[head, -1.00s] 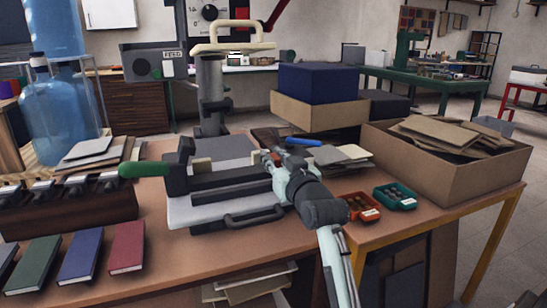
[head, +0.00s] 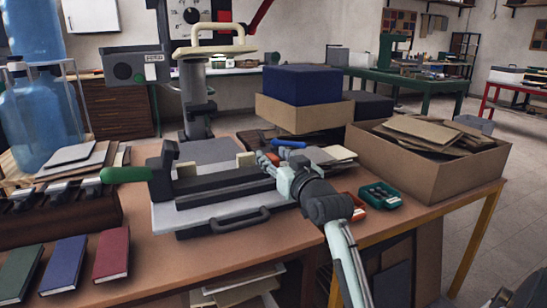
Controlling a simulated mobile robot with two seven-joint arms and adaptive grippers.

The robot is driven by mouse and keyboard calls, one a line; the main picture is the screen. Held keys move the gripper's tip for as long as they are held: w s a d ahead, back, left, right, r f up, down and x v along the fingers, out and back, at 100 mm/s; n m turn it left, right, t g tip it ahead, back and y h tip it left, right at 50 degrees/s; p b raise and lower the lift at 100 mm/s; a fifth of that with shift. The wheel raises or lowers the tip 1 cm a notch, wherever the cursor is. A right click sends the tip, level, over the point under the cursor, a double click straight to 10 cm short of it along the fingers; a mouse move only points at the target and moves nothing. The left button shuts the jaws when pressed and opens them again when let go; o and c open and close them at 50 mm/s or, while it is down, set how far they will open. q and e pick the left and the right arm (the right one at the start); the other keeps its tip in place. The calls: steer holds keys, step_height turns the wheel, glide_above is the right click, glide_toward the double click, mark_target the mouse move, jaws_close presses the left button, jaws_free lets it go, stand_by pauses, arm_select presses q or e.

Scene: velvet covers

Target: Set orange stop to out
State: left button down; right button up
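A dark bench device (head: 215,186) with a green lever grip (head: 126,174) lies on a pale base plate with a black carry handle (head: 240,220). Two cream blocks stand at its back edge, one in the middle (head: 187,170) and one near the right end (head: 245,160). My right gripper (head: 266,159) is at the device's right end, just right of the right-hand cream block. Its fingers are small and overlap dark parts, so their opening and any contact are unclear. I cannot make out an orange stop; my gripper may hide it. My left gripper is out of view.
An orange tray (head: 359,214) is partly behind my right arm, beside a teal tray (head: 381,196). A blue rod-like item (head: 289,143) lies behind my gripper. A cardboard box (head: 432,175) stands right. Red, blue and green books lie front left.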

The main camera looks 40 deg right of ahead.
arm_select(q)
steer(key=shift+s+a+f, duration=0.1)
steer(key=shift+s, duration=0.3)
arm_select(e)
steer(key=v, duration=1.2)
steer(key=shift+f, duration=0.1)
